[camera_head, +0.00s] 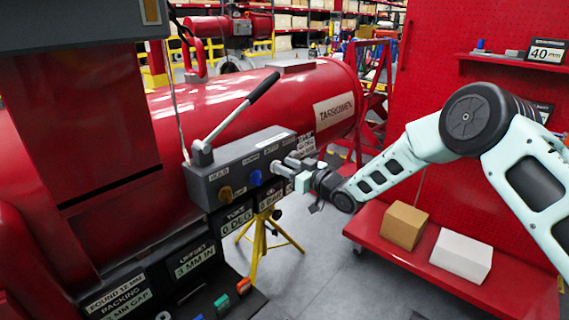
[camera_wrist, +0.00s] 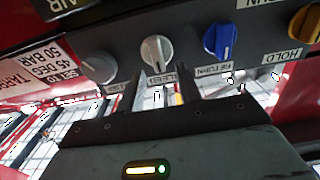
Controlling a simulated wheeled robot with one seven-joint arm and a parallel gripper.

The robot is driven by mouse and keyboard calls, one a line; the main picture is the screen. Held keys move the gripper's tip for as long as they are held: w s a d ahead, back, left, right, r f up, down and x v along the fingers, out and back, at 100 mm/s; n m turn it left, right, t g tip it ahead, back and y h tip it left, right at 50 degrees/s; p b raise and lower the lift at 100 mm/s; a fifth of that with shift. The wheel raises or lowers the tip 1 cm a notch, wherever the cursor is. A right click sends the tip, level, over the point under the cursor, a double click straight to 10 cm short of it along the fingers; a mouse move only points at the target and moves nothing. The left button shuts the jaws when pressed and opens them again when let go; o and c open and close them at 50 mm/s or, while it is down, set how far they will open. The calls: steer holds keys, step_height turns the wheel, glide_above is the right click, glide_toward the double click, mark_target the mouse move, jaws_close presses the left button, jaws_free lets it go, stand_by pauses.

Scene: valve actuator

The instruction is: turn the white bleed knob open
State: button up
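The white bleed knob (camera_wrist: 157,50) is on the dark panel face in the wrist view, which appears upside down. Its grip bar stands nearly vertical in that picture, and a label reading BLEED is beside it. My gripper (camera_wrist: 162,82) is open, with one finger to each side of the knob's line. The fingertips are close to the knob; I cannot tell whether they touch it. In the head view my gripper (camera_head: 287,172) is at the right part of the grey control block (camera_head: 238,160), and it largely hides the white knob there.
A blue knob (camera_wrist: 221,40) labelled RETURN, a yellow knob (camera_wrist: 304,25) labelled HOLD and a grey knob (camera_wrist: 100,67) flank the white one. A black-handled lever (camera_head: 245,105) rises above the block. A red shelf (camera_head: 390,250) with two boxes stands right, below my arm.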

steer(key=shift+w+a, duration=0.35)
steer(key=shift+a, duration=0.05)
jaws_close()
